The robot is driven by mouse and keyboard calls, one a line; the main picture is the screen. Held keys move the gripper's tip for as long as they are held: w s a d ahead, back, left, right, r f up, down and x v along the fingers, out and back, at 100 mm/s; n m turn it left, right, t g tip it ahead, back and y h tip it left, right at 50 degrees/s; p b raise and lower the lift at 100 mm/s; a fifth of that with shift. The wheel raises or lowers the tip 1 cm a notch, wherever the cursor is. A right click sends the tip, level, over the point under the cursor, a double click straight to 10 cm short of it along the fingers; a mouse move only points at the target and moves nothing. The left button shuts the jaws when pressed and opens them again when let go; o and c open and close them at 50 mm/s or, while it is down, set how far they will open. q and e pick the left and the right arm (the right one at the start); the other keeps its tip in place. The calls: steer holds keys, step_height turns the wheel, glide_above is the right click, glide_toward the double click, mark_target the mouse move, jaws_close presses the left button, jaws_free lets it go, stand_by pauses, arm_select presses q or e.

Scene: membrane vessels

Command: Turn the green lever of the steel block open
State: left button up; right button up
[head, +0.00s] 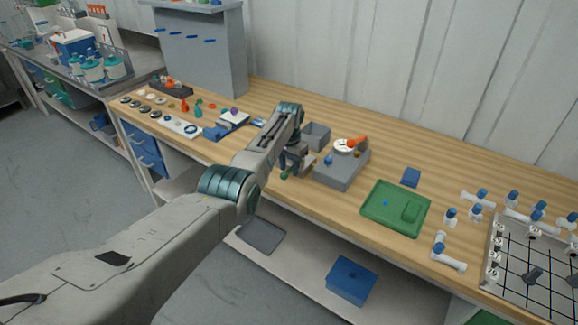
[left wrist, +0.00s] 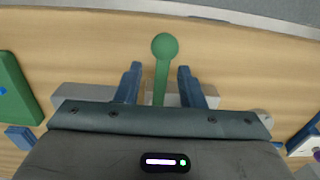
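The green lever (left wrist: 161,68) stands between the two blue fingers of my left gripper (left wrist: 160,72) in the left wrist view, its round knob just past the fingertips. A gap shows on each side, so the fingers are open around the lever and apart from it. In the head view the lever's green knob (head: 285,176) shows just below my left gripper (head: 294,163), near the front edge of the bench. My right gripper is out of view.
A grey block (head: 341,172) with a dial and an orange handle stands close to the right of my gripper. A grey open box (head: 317,136) is behind. A green tray (head: 380,214) lies farther right. Small parts lie to the left on the wooden bench.

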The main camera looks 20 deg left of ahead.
mark_target(289, 171)
arm_select(q)
steer(key=shift+r, duration=0.1)
step_height(289, 171, up, 11)
steer(key=b, duration=0.2)
steer(key=shift+f, duration=0.2)
stand_by(0.3)
